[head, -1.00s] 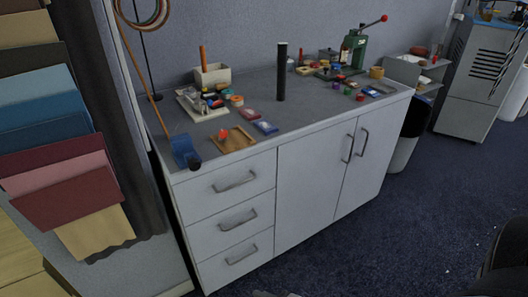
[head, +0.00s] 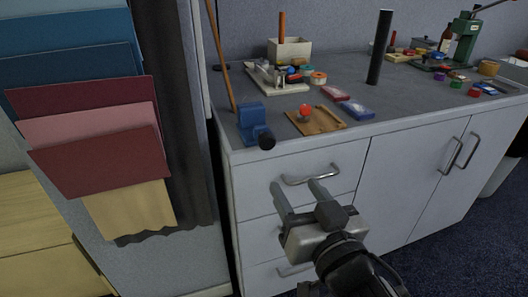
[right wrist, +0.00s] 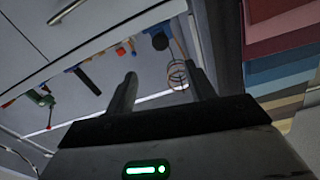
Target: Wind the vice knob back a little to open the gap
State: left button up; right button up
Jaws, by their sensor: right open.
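A small blue vice (head: 252,122) stands at the front left corner of the grey worktop, with its dark round knob (head: 267,142) facing the front edge. It also shows upside down in the right wrist view as a blue shape (right wrist: 155,32) with a dark end. The width of its jaw gap is too small to tell. My right gripper (head: 296,186) is open and empty in front of the cabinet's drawers, below and a little right of the vice, apart from it. Its two fingers (right wrist: 160,90) also show in the right wrist view. My left gripper is not in view.
A wooden tray (head: 332,124) with a red-topped item lies right of the vice. A wooden stick (head: 220,60) leans behind it. A dark upright cylinder (head: 380,48) and a green press (head: 466,38) stand farther right. Drawer handles (head: 306,176) stick out near my right gripper. Fabric samples (head: 95,130) hang at left.

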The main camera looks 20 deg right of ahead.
aim_at(268, 145)
jog(key=w+b, duration=0.1)
jog(key=w, duration=0.4)
jog(key=w+b, duration=0.2)
jog(key=w, duration=0.3)
jog(key=w+b, duration=0.1)
jog(key=w, duration=0.5)
jog(key=shift+a+b, duration=0.25)
jog(key=shift+b, duration=0.1)
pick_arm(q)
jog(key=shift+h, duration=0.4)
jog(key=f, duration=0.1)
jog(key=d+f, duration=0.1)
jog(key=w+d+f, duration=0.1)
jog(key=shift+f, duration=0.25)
pick_arm(e)
jog(key=shift+s, duration=0.1)
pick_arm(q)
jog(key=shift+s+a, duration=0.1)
pick_arm(e)
jog(key=c, duration=1)
